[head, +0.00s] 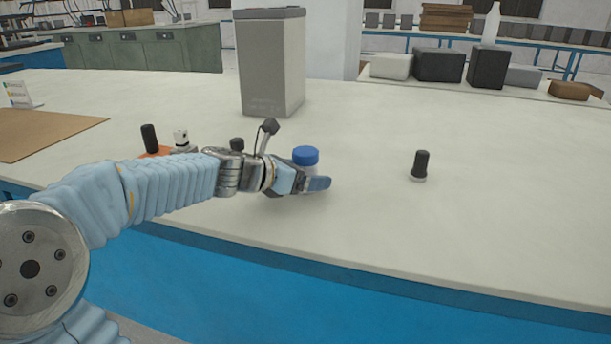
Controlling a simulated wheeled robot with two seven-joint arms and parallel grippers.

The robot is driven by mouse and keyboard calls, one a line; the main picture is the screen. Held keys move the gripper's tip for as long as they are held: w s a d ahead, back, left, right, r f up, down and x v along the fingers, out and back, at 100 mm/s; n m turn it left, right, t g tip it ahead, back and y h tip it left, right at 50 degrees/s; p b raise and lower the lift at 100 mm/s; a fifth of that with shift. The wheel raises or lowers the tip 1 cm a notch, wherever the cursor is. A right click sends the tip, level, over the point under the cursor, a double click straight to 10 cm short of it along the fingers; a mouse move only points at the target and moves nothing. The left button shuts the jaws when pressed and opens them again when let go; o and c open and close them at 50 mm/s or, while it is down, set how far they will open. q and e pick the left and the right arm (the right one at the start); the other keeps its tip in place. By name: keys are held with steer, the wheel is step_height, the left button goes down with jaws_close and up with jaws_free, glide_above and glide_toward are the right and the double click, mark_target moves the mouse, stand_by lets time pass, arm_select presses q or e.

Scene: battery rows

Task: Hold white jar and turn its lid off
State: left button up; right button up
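A small white jar (311,170) with a blue lid (305,155) stands on the pale tabletop near the middle of the head view. The lid sits on top of the jar. My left gripper (313,183) reaches in from the left, low at the jar's body and below the lid. One blue-tipped finger passes in front of the jar and hides much of its body. The other finger is mostly hidden, so I cannot tell whether the gripper touches or grips the jar. My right gripper is not in view.
A small black-topped object (421,165) stands alone to the right. A tall grey box (271,65) stands behind the jar. A black cylinder (149,138) and a small white item (181,140) are behind my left arm. The tabletop right of the jar is mostly clear.

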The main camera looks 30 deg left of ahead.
mark_target(305, 150)
arm_select(q)
steer(key=c, duration=1.1)
steer(key=shift+r+p, duration=0.3)
steer(key=shift+r, duration=0.2)
step_height(305, 150, up, 4)
steer(key=shift+r+p, duration=0.25)
steer(key=shift+p, duration=0.8)
step_height(305, 150, up, 12)
steer(key=shift+r, duration=0.25)
steer(key=o, duration=0.4)
steer(key=c, duration=0.8)
